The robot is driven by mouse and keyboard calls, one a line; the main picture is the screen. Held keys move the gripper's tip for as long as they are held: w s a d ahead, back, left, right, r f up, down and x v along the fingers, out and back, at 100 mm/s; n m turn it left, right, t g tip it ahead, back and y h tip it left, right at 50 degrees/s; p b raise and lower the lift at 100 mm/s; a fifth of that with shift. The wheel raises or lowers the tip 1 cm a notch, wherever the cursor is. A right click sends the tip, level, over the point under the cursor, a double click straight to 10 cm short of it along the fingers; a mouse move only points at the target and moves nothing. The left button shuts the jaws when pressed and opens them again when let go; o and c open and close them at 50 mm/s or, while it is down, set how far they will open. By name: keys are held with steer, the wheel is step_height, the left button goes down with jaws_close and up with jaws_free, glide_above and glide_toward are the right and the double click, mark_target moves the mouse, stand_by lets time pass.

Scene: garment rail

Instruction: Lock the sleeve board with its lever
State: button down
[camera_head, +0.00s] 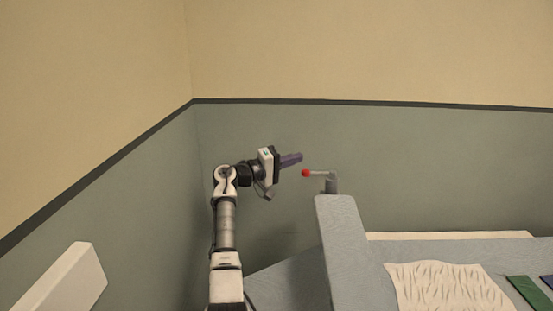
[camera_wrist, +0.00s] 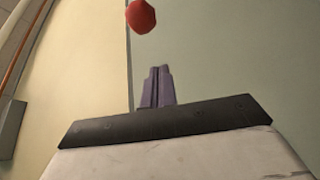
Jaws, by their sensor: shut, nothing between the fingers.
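The lever is a grey arm (camera_head: 320,173) with a red ball knob (camera_head: 306,173) at its left end, on a short grey post at the far end of the sleeve board (camera_head: 341,245). The board is long, narrow and pale blue-grey. My gripper (camera_head: 299,158) is shut and empty, its purple fingers just left of and a little above the knob in the head view. In the wrist view, the knob (camera_wrist: 141,16) is beyond the closed fingertips (camera_wrist: 159,69), apart from them and slightly left.
A cream patterned cloth (camera_head: 449,287) lies right of the sleeve board, with a green folded piece (camera_head: 531,292) farther right. A white slab (camera_head: 62,281) is at the lower left. Walls stand behind and left of my arm.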

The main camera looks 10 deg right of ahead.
mark_target(319, 173)
steer(key=shift+s+a+f+p, duration=0.1)
steer(key=shift+s+f+p, duration=0.15)
steer(key=shift+s, duration=0.4)
steer(key=shift+s+f+p, duration=0.15)
steer(key=shift+s+p, duration=0.15)
steer(key=shift+s, duration=0.3)
steer(key=shift+s+a+f+p, duration=0.1)
steer(key=shift+s+f+p, duration=0.15)
steer(key=shift+s, duration=0.4)
steer(key=shift+d+t, duration=0.15)
steer(key=shift+t, duration=0.25)
